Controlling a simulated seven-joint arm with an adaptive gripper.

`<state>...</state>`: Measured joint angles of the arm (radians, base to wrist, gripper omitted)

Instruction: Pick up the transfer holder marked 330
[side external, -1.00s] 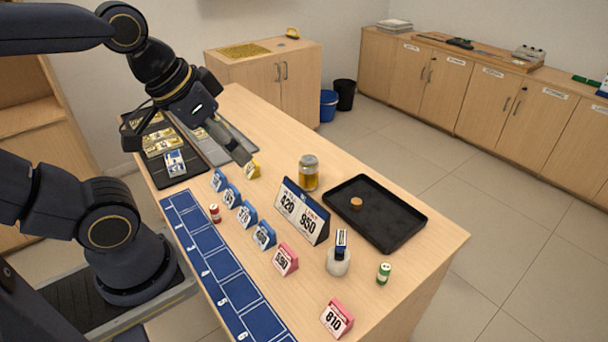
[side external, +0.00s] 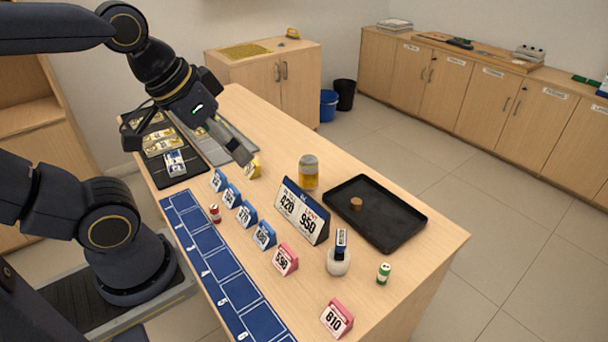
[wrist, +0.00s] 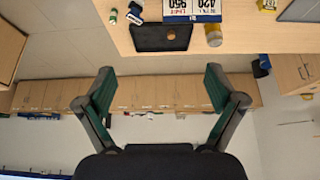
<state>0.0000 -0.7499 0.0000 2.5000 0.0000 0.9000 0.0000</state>
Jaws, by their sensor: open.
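Several small tent-shaped holders stand on the counter in the side view. Blue ones form a row (side external: 246,214), a pink one (side external: 285,260) reads about 590, another pink one (side external: 337,318) reads 810, and a yellow one (side external: 252,169) stands at the far end. I cannot make out 330 on any; the blue and yellow numbers are too small or hidden. My gripper (side external: 241,152) is above the counter close to the yellow holder and partly overlaps it in the picture. In the wrist view my gripper (wrist: 160,88) is open, with nothing between its fingers.
A double sign (side external: 301,212) reads 420 and 950. Near it are an amber jar (side external: 309,174), a black tray (side external: 390,226) with a cork-like piece, a stamp (side external: 340,257) and a green can (side external: 383,273). A blue numbered strip (side external: 222,275) runs along the near edge.

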